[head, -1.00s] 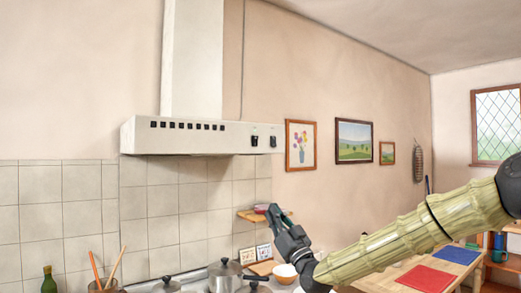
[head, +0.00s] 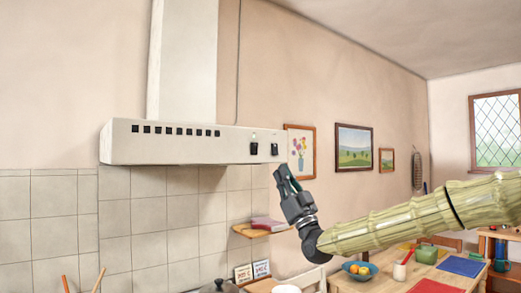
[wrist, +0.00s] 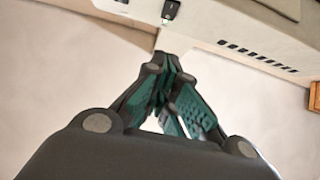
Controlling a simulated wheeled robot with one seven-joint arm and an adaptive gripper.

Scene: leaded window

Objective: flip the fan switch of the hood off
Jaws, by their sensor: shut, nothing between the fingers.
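The pale range hood (head: 180,158) hangs on the wall in the head view. Two small dark switches sit at the right end of its front: a left switch (head: 254,148) and a right switch (head: 275,149). I cannot read which is the fan switch or how each is set. My gripper (head: 283,173) is shut and empty, pointing up just below and right of the switches. In the wrist view the hood (wrist: 240,30) crosses the top, with one switch (wrist: 171,9) beyond my fingertips (wrist: 165,62); a gap seems to remain between them.
A framed flower picture (head: 300,150) hangs right of the hood, behind my gripper. A small wooden shelf (head: 262,232) with a red item is below the hood. A pot lid (head: 219,287) shows at the bottom.

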